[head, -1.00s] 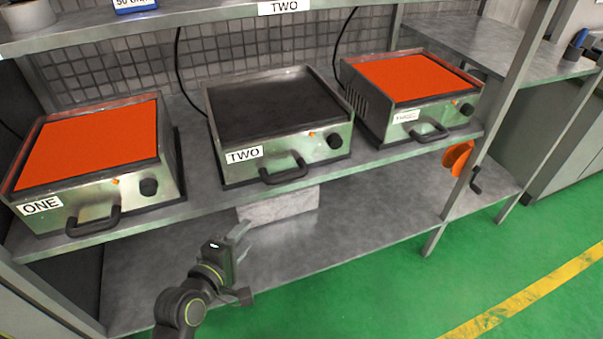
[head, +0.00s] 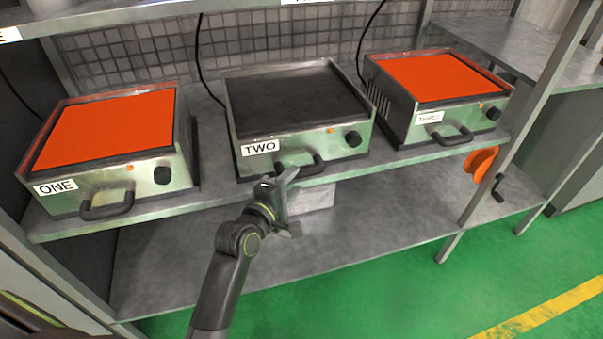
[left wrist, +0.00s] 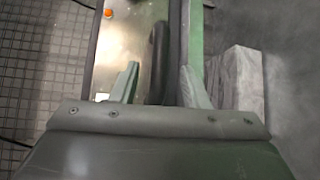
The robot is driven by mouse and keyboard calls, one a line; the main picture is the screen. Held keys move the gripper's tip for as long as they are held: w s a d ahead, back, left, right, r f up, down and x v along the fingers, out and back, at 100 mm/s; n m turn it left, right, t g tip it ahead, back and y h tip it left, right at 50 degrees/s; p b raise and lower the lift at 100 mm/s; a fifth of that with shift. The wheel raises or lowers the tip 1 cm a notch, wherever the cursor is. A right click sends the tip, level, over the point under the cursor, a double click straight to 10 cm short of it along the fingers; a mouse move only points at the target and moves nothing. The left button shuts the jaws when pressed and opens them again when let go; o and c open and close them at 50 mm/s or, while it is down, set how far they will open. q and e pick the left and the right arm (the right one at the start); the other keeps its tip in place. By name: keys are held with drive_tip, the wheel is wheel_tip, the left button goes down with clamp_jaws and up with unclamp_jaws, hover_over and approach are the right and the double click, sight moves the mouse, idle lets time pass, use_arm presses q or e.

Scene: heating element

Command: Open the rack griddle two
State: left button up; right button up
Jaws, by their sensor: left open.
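Griddle two (head: 295,100) stands on the middle shelf, between two orange-topped griddles. It has a dark plate, a TWO label (head: 260,147), a knob (head: 353,139) and a black front rack handle (head: 314,166). My left gripper (head: 287,200) is open just in front of and below this handle, partly covering its left end. In the left wrist view the handle (left wrist: 158,50) shows between my two spread fingers (left wrist: 160,85), and I cannot tell whether they touch it. An orange lamp (left wrist: 108,13) shows on the front panel. My right gripper is not in view.
Griddle one (head: 115,130) is on the left and a third griddle (head: 440,85) on the right, both with front handles. The shelf edge runs below them. A pale block (head: 318,197) sits on the lower shelf (head: 370,225) behind my gripper. An orange reel (head: 481,163) is at the right.

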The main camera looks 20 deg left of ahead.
sight(298, 177)
use_arm(q)
drive_tip(key=shift+x, duration=2.4)
clamp_jaws()
